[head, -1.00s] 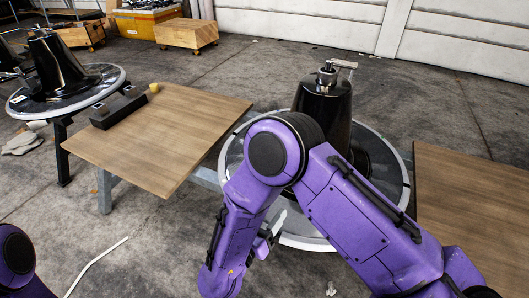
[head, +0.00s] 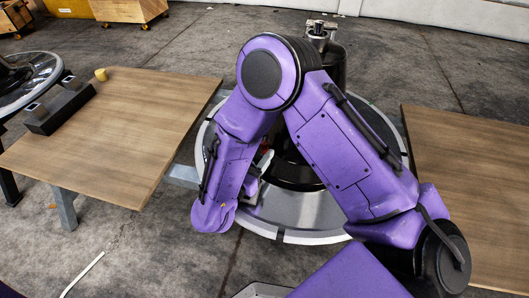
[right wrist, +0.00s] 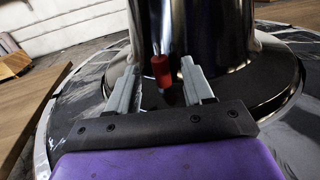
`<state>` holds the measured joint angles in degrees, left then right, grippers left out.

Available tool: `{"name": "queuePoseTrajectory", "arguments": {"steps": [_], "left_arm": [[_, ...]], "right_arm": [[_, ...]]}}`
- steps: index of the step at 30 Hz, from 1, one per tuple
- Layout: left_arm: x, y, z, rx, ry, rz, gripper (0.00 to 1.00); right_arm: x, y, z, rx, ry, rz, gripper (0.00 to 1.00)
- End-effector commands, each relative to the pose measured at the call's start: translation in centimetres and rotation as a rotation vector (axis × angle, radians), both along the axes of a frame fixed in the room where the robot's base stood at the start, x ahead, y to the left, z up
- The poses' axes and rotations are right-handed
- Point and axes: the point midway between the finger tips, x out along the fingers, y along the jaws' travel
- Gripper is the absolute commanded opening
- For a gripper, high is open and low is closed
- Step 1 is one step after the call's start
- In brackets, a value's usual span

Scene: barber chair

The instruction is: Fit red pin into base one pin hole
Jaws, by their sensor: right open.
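The red pin (right wrist: 161,70) stands near upright in the right wrist view, in front of the shiny black base cone (right wrist: 206,32). My right gripper (right wrist: 159,77) is open, with one grey finger on each side of the pin and visible gaps. A thin part shows below the red part; its lower end is dark, so I cannot tell whether it sits in a hole. The round base (head: 318,214) is in the head view, partly hidden by my right arm. My right gripper (head: 260,168) is low beside the cone there. My left gripper is out of view.
A wooden table (head: 130,120) stands left, with a black block holder (head: 60,108) and a small yellow piece (head: 101,74) near its far left edge. Another wooden table (head: 465,180) stands right. A second round base (head: 30,75) is at far left.

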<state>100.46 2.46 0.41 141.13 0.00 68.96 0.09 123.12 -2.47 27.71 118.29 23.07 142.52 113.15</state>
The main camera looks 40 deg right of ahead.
Motion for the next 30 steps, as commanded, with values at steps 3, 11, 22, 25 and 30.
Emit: {"name": "queuePoseTrajectory", "arguments": {"steps": [3,11,22,25,30], "left_arm": [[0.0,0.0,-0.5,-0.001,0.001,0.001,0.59],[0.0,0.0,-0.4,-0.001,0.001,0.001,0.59],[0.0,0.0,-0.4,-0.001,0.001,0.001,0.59],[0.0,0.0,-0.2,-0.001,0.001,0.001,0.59],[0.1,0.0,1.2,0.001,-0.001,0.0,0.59]], "right_arm": [[0.6,-1.3,-0.2,0.001,0.0,-0.002,0.51],[0.7,-1.5,-0.1,0.0,0.002,-0.001,0.41],[0.6,-1.5,-0.1,0.0,0.002,-0.001,0.0],[0.7,-1.5,0.2,0.0,0.001,-0.001,0.0],[0.7,-1.5,2.4,0.001,0.0,-0.001,0.0]]}}
